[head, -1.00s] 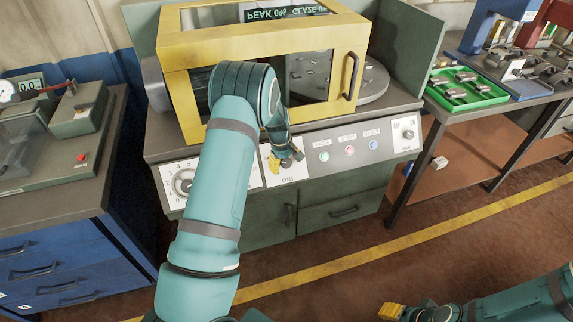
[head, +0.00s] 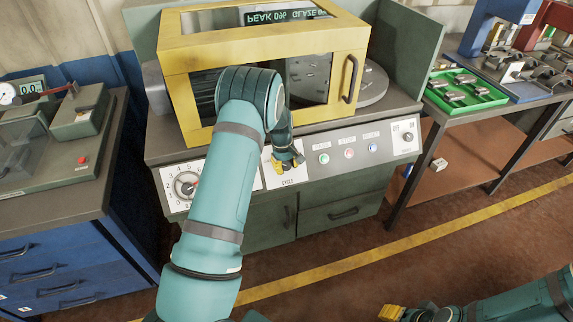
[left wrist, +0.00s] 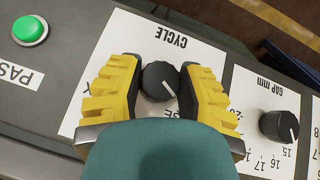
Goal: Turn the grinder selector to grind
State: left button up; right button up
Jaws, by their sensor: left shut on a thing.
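The black selector knob (left wrist: 159,80) sits on a white CYCLE plate (left wrist: 195,62) on the grinder's front panel. Its white pointer line slants toward the lower right in the left wrist view. My left gripper (left wrist: 159,86) is shut on the knob, one yellow finger on each side. In the head view the left gripper (head: 287,161) is at the CYCLE plate (head: 284,177), and the knob is hidden behind it. The plate's lower lettering is mostly covered by the gripper. My right gripper (head: 392,312) shows only partly at the bottom edge; its jaws are unclear.
A GAP mm dial (head: 185,184) is left of the gripper, close to my forearm. Several buttons, the green one (head: 324,158) nearest, and an OFF/ON switch (head: 407,136) are to the right. The yellow-framed guard (head: 270,48) with its handle (head: 351,78) stands above.

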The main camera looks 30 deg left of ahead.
pick_arm(q)
jog(key=shift+d+m+g+y+p, duration=0.1)
jog(key=shift+m+g+y+p, duration=0.4)
jog(key=shift+m+g+p, duration=0.15)
jog(key=shift+f+m+g+y, duration=0.15)
jog(key=shift+m+g+y, duration=0.6)
jog(key=shift+y, duration=0.05)
jog(key=shift+f+m+g+y, duration=0.1)
jog(key=shift+m+g+y, duration=0.5)
jog(key=shift+m+y, duration=0.2)
jog(key=shift+m+g+y+b, duration=0.7)
jog(key=shift+m+y, duration=0.4)
jog(key=shift+y, duration=0.3)
jog(key=shift+s, duration=0.1)
jog(key=o, duration=1.2)
jog(key=shift+c, duration=0.2)
jog(key=shift+r, duration=0.2)
